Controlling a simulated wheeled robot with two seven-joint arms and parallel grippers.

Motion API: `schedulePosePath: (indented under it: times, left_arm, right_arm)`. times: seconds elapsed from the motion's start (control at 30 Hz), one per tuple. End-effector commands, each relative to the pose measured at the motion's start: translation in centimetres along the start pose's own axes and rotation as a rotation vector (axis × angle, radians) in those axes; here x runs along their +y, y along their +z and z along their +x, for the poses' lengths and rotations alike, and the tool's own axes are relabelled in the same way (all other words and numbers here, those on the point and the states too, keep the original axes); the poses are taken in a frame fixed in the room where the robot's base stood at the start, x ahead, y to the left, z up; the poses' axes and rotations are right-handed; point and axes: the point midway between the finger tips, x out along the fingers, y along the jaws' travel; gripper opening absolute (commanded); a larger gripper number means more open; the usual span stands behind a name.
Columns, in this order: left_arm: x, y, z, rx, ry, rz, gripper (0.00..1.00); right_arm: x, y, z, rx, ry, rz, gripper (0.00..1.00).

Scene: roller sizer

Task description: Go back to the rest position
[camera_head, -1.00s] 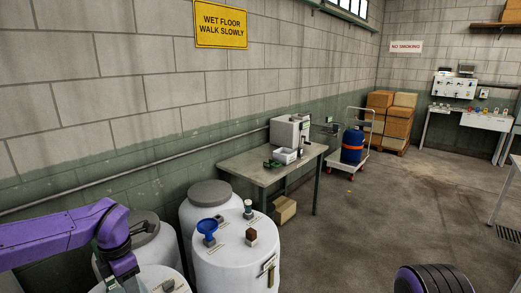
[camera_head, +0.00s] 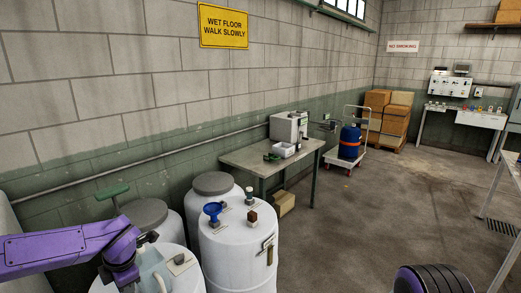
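My purple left arm (camera_head: 70,248) comes in from the left, in front of the white barrels, and bends down at a dark wrist joint. Its gripper fingers do not show. A translucent jug-like container (camera_head: 153,272) is beside the wrist, over the near barrel; I cannot tell if it touches my arm. A dark, ribbed part of my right arm (camera_head: 432,279) shows at the bottom right edge. My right gripper is out of the picture.
White barrels (camera_head: 232,256) stand close together near my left arm; one bears a blue funnel (camera_head: 212,209) and a brown block (camera_head: 252,217). A green T-shaped handle (camera_head: 112,192) rises behind the arm. A table (camera_head: 245,158) stands against the wall. The floor at centre right is clear.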

Motion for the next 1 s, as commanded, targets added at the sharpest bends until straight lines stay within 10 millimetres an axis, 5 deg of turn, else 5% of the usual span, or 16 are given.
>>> schedulePosePath:
  times: [0.27, 0.47, 0.6, 0.7, 0.8, 1.0]
  left_arm:
    - [-5.3, -0.6, 9.4, 0.103, 0.326, 0.397, 0.4]
    - [-16.4, -3.5, 19.7, 0.091, 0.436, 0.967, 0.4]
    - [-26.1, -8.9, 25.8, 0.032, 0.355, 1.392, 0.4]
    - [-31.2, -13.5, 28.4, 0.01, 0.255, 1.628, 0.4]
    - [-33.9, -17.3, 30.3, 0.035, 0.17, 1.759, 0.4]
    - [-35.5, -19.0, 31.2, 0.043, 0.12, 1.812, 0.4]
  right_arm:
    - [-0.2, 1.1, 2.7, -0.001, 0.001, 0.0, 0.43]
    - [-0.6, 2.7, 6.4, -0.001, 0.001, 0.0, 0.43]
    - [-0.8, 3.9, 9.2, -0.001, 0.001, 0.0, 0.43]
    - [-1.0, 4.6, 10.9, -0.001, 0.001, 0.0, 0.43]
    - [-1.1, 5.1, 12.3, -0.001, 0.001, 0.0, 0.43]
    - [-1.1, 5.3, 12.7, -0.001, 0.001, 0.0, 0.43]
